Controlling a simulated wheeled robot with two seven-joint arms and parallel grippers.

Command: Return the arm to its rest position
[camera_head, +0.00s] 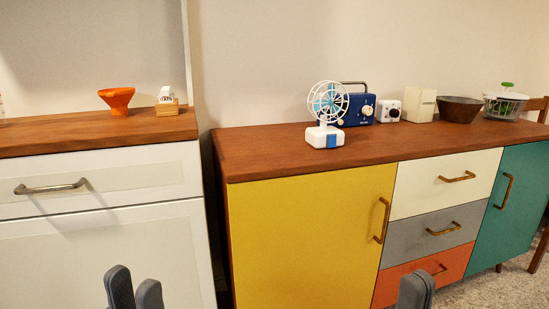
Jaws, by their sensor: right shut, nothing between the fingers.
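My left gripper (134,290) shows at the bottom edge, in front of the white cabinet. Its two dark grey fingertips stand a little apart, and nothing shows between them. My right gripper (415,290) shows at the bottom edge, in front of the drawers. Its fingers are together, shut and empty. Only the fingertips of both grippers show; the rest of both arms is out of view. Neither gripper appears to touch the furniture.
A white cabinet (100,178) stands left, with an orange funnel-like bowl (117,100) on top. Right of a gap, a wooden sideboard (270,150) has a yellow door (305,235) and protruding handles. A white fan (326,136), blue radio (357,108) and dark bowl (460,109) stand on it.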

